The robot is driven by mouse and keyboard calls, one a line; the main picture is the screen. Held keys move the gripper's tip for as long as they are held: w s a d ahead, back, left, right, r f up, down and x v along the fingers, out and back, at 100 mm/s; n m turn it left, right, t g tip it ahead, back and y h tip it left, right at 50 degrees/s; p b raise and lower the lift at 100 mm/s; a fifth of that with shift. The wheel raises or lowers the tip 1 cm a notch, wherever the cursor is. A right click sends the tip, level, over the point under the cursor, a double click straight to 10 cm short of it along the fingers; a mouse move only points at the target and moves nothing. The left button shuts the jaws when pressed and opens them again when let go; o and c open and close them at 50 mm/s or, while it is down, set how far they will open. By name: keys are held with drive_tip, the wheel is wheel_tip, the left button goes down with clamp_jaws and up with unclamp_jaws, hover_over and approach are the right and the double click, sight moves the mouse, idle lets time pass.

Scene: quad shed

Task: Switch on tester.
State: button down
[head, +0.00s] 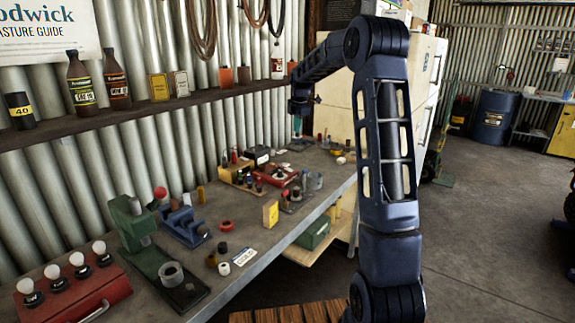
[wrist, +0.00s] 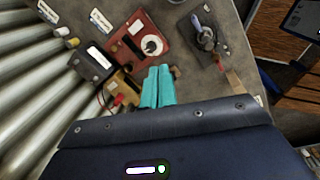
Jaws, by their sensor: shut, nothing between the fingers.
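My gripper (wrist: 158,72) shows in the wrist view as two teal fingers pressed together, with nothing between them. It also shows small at the far end of the bench in the head view (head: 297,127). Beyond the fingertips is a red instrument box (wrist: 128,44) with a round white dial. Left of it is a black box (wrist: 88,68) with a white face. A wooden block (wrist: 117,82) with red and black terminals lies left of the fingers, partly hidden. I cannot tell which of these is the tester, and no switch position is readable.
A grey plate (wrist: 193,47) with a dark upright fitting lies to the right in the wrist view. The bench (head: 300,222) runs along a corrugated wall under a shelf (head: 150,112). A green press (head: 133,225) and a blue vise (head: 187,226) stand nearer. Concrete floor is open at right.

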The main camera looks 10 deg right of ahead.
sight(287, 168)
drive_tip(key=w+f+n, duration=0.5)
drive_tip(key=w+f, duration=0.4)
drive_tip(key=w, duration=0.2)
drive_tip(key=shift+g+y, duration=0.3)
drive_tip(key=shift+y, duration=0.1)
drive_tip(key=f, duration=0.4)
drive_tip(key=a+f, duration=0.1)
drive_tip(key=f, duration=0.4)
drive_tip(key=w+a+f, duration=0.1)
drive_tip(key=f, duration=0.4)
drive_tip(key=shift+a+f, duration=0.1)
drive_tip(key=shift+w, duration=0.1)
